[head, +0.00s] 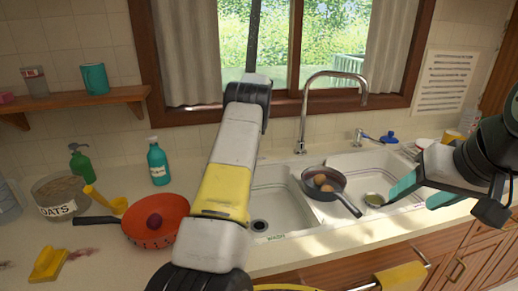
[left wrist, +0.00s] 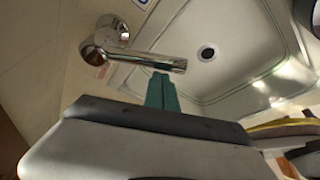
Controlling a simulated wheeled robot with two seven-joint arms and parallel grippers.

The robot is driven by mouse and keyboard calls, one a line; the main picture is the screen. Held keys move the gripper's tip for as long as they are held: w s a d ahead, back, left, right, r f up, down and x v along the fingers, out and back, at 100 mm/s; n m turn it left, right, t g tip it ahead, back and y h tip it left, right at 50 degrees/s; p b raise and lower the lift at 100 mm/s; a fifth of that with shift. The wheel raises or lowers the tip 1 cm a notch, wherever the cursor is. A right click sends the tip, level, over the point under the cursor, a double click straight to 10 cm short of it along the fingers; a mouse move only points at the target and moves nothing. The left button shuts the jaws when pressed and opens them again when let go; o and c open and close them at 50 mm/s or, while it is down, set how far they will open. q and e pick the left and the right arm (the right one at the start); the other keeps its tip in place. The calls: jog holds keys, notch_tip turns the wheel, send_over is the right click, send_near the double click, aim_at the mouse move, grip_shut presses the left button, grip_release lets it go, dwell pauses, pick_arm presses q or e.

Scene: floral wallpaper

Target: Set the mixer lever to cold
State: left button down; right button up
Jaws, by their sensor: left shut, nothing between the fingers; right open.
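A chrome faucet (head: 304,110) with a high curved spout stands behind the sink. In the left wrist view a chrome faucet (left wrist: 140,58) shows from above. A small chrome fitting (head: 359,138), possibly the mixer lever, stands right of the faucet; its setting is too small to read. My left gripper's teal fingers (left wrist: 161,92) are closed together, empty, and appear close below the spout in the wrist view; contact cannot be told. The left arm rises through the head view, its fingers not visible there. My right gripper (head: 411,202) is open and empty over the right of the counter.
The white sink (head: 268,190) lies in front of the window. A red pan (head: 154,237), a teal bottle (head: 157,164) and an oats container (head: 62,193) occupy the left counter. A blue-lidded item (head: 389,138) stands behind.

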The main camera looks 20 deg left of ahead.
pick_arm(q)
jog(key=shift+w+d, duration=0.2)
jog(key=shift+w, duration=0.05)
jog(key=shift+w+d, duration=0.1)
dwell(0.4)
